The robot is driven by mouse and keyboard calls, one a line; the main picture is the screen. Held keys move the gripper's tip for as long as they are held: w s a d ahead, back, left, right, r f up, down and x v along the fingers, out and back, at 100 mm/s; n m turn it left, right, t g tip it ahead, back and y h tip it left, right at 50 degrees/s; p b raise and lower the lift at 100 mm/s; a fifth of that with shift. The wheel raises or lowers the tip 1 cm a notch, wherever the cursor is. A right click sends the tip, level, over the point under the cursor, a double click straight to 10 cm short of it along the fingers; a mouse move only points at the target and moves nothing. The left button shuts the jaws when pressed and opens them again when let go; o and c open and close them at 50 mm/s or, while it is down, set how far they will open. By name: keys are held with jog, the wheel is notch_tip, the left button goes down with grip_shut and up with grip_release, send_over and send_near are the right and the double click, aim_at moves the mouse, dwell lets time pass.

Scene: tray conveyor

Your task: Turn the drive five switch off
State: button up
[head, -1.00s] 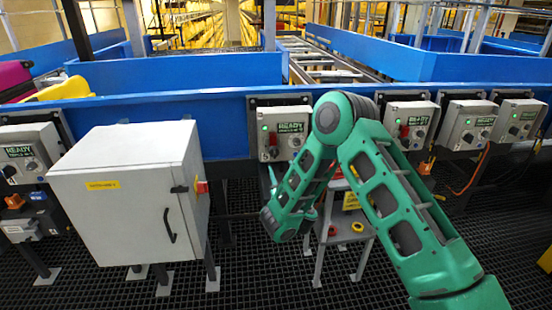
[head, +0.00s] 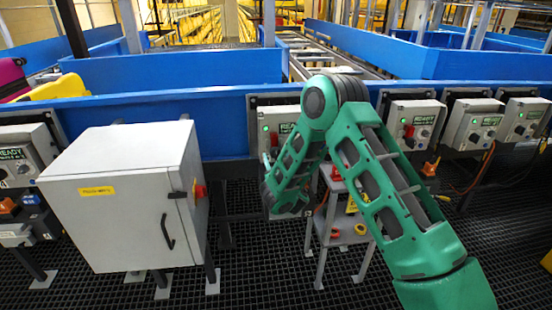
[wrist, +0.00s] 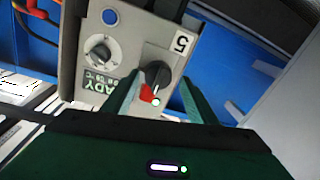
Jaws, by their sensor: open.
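The control box marked 5 (wrist: 125,45) fills the middle of the wrist view, turned sideways. Its black rotary switch (wrist: 155,77) has a pale pointer mark and lies between the fingertips of my open gripper (wrist: 160,95). A small red piece shows just below the switch; I cannot tell what it belongs to. I cannot tell whether either finger touches the switch. In the head view a box with a green light (head: 270,115) stands behind my arm, which hides its lower part and my fingertips.
More control boxes (head: 470,125) line the blue conveyor wall (head: 215,110) to the right. A small stand (head: 345,232) with red and yellow items is behind my arm.

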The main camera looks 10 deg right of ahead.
jog(key=shift+d, duration=0.1)
jog(key=shift+c, duration=0.3)
jog(key=c, duration=1)
jog(key=shift+d, duration=0.1)
jog(key=shift+n, duration=0.3)
jog(key=n, duration=0.3)
jog(key=shift+n, duration=0.3)
jog(key=n, duration=0.4)
jog(key=shift+s+a+f+g+h, duration=0.1)
jog(key=shift+a+g+h, duration=0.1)
jog(key=shift+g+h, duration=0.1)
jog(key=n, duration=0.5)
jog(key=shift+a+f, duration=0.1)
jog(key=shift+f+n+h, duration=0.1)
jog(key=shift+n+h, duration=0.4)
jog(key=shift+n, duration=1.3)
